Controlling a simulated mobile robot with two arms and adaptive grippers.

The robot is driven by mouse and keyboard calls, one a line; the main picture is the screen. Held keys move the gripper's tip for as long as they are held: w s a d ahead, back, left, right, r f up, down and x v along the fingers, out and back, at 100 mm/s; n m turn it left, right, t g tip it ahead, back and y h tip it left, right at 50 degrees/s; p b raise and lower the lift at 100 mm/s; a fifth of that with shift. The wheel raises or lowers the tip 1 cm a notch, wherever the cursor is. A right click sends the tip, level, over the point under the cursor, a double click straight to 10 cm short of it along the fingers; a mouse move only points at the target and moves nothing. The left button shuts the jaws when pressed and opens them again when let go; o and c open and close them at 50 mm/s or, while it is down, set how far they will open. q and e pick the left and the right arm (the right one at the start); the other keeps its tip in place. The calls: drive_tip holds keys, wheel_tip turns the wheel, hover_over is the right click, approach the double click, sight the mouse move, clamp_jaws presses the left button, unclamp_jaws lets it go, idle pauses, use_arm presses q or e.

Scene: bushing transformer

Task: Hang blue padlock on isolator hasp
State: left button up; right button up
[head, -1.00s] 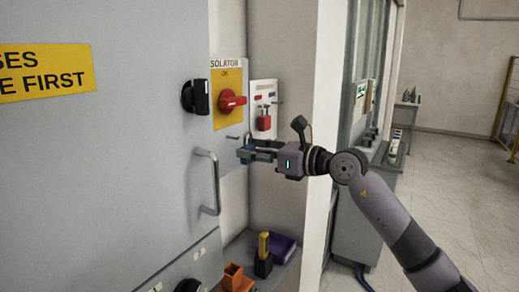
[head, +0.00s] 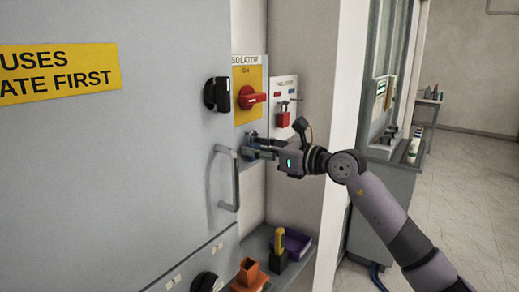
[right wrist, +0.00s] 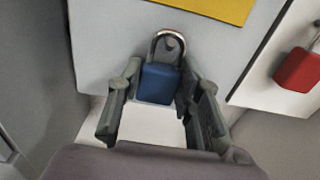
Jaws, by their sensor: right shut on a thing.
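The blue padlock (right wrist: 158,84) is held between the fingers of my right gripper (right wrist: 160,108), its shackle upward. In the right wrist view a small grey tab of the isolator hasp (right wrist: 172,45) shows within the shackle loop; I cannot tell whether the shackle is threaded on it or only in front of it. In the head view my right gripper (head: 256,147) is at the lower part of the isolator plate (head: 250,112), below the red rotary handle (head: 252,98), and mostly hides the padlock. My left gripper is not in view.
A red padlock (head: 283,117) hangs on a white board (head: 285,90) just right of the isolator. A grey door handle (head: 228,180) and black knob (head: 216,94) stick out at left.

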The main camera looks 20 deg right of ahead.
idle(0.4)
drive_tip(key=o, duration=1.3)
drive_tip(key=shift+c, duration=0.2)
